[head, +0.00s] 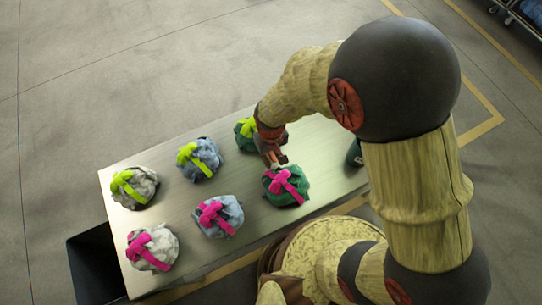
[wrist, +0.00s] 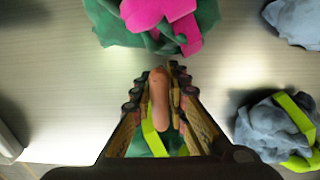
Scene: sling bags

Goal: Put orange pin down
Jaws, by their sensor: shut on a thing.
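The orange pin (wrist: 159,98) is a short rounded peg between the fingers of my gripper (wrist: 160,80), which is shut on it. In the head view my gripper (head: 275,160) is over the table (head: 165,225), between the green bag with a lime strap (head: 244,140) and the green bag with a pink strap (head: 285,186). In the wrist view the pink-strapped green bag (wrist: 125,25) lies just beyond the fingertips. The lime-strapped green bag (wrist: 150,145) shows partly under the gripper. I cannot tell how high the pin is above the table.
Several other bags stand on the table: white with lime (head: 140,190), grey-blue with lime (head: 205,153), grey-blue with pink (head: 230,208) and white with pink (head: 160,245). A dark green thing (head: 354,153) is partly hidden by my arm. Bare tabletop lies between the rows.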

